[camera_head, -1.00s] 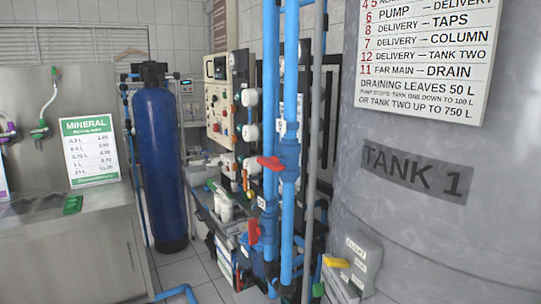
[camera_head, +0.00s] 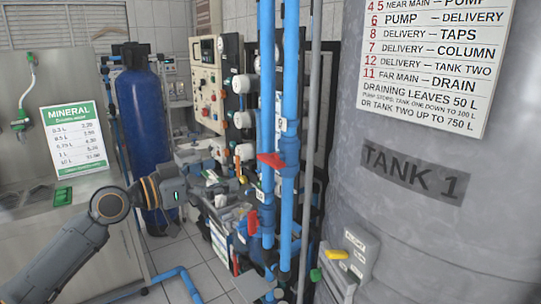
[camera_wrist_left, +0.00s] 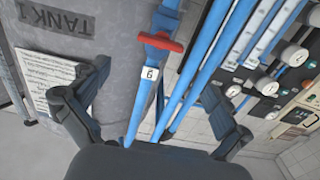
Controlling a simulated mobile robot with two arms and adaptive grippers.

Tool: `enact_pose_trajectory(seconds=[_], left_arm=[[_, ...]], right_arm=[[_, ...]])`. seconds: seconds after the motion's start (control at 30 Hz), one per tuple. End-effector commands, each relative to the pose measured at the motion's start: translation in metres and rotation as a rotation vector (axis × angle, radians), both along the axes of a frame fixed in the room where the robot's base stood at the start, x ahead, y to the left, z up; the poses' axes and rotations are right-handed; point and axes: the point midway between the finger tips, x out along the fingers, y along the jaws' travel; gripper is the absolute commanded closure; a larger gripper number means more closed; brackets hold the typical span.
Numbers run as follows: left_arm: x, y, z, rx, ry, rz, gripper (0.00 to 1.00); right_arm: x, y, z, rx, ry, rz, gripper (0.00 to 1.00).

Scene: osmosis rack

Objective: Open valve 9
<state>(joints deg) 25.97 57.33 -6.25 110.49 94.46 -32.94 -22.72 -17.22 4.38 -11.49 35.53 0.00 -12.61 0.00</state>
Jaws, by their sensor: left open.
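A red valve handle (camera_head: 271,160) sits crosswise on the blue upright pipes, at mid height. A second red handle (camera_head: 252,222) is lower on the left pipe. In the left wrist view a red handle (camera_wrist_left: 162,41) crosses a blue pipe, beside a small white label (camera_wrist_left: 149,73) whose digit looks like 6 or 9. Which of the two head-view handles this is, I cannot tell for sure. My left gripper (camera_head: 225,188) is left of the pipes. In the wrist view it (camera_wrist_left: 152,105) is open and empty, with the handle apart, beyond its spread fingers. My right gripper is out of view.
The grey tank marked TANK 1 (camera_head: 420,225) with a white valve list (camera_head: 430,60) fills the right. A blue cylinder (camera_head: 150,120) and steel counter (camera_head: 70,235) stand left. A control panel (camera_head: 207,85) is behind the pipes.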

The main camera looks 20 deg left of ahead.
Motion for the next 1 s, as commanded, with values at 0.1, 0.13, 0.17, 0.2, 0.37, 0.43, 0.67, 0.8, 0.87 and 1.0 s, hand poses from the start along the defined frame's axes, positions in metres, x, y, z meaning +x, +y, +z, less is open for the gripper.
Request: enact_pose_trajectory(seconds=[0.1, 0.13, 0.17, 0.2, 0.37, 0.43, 0.67, 0.8, 0.87, 1.0], left_arm=[[0.015, -0.013, 0.007, -0.003, -0.001, -0.002, 0.00], [0.021, -0.016, 0.008, -0.006, -0.001, -0.001, 0.00], [0.026, -0.021, 0.008, -0.006, 0.000, -0.001, 0.00], [0.033, -0.026, 0.008, -0.006, -0.001, 0.000, 0.00], [0.060, -0.048, 0.007, -0.004, 0.000, -0.001, 0.00], [0.072, -0.055, 0.006, -0.005, 0.000, 0.001, 0.00], [0.096, -0.074, 0.002, -0.002, 0.001, 0.002, 0.00], [0.101, -0.078, 0.000, -0.001, 0.001, 0.002, 0.00], [0.102, -0.079, 0.000, -0.001, 0.001, 0.002, 0.00], [0.102, -0.079, -0.001, 0.001, 0.001, 0.002, 0.00]], right_arm=[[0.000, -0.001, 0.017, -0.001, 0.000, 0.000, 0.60], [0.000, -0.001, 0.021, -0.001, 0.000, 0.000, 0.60], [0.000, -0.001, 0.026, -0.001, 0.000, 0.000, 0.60], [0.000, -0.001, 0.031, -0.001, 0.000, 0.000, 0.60], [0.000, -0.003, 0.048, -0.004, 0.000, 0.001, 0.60], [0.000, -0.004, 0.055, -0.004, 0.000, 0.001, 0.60], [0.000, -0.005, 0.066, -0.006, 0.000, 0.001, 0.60], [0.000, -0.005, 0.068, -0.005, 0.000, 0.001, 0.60], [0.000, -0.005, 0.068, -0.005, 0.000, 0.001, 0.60], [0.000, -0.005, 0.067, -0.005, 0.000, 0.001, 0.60]])
